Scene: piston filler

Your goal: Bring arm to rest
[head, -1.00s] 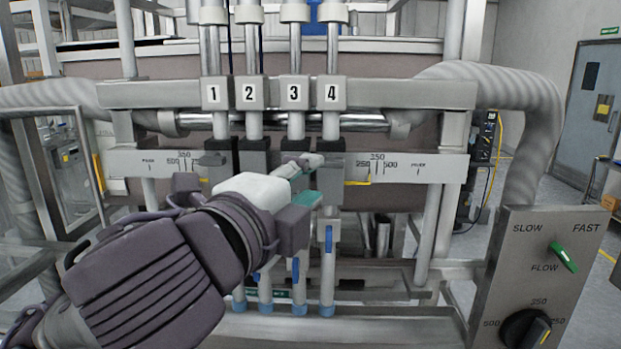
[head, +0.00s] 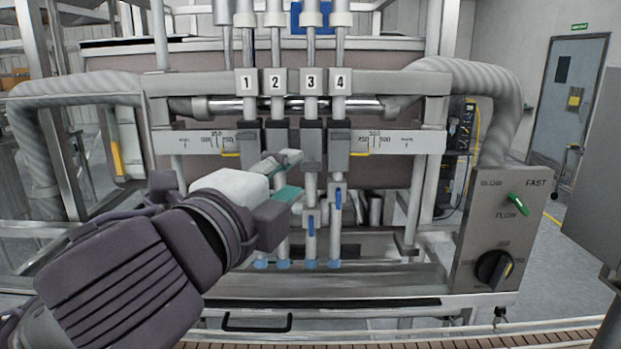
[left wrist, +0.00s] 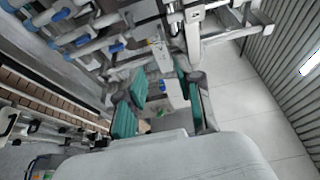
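My left arm comes in from the left in the head view. Its gripper (head: 293,174) is in front of the filler's numbered nozzles, and its fingers are apart with nothing between them. In the left wrist view the teal finger pads (left wrist: 157,98) also stand apart and empty. The piston filler (head: 300,84) has heads marked 1 to 4, with blue-tipped nozzles (head: 310,263) below. The gripper overlaps the lower nozzles in the picture; I cannot tell whether it touches them. My right gripper does not show.
A control panel (head: 502,235) with a green flow lever (head: 517,203) and a black dial (head: 494,270) stands at the right. A conveyor (head: 420,336) runs along the front. A ribbed hose (head: 492,95) curves above the panel. Floor shows free at the right, toward a door (head: 573,95).

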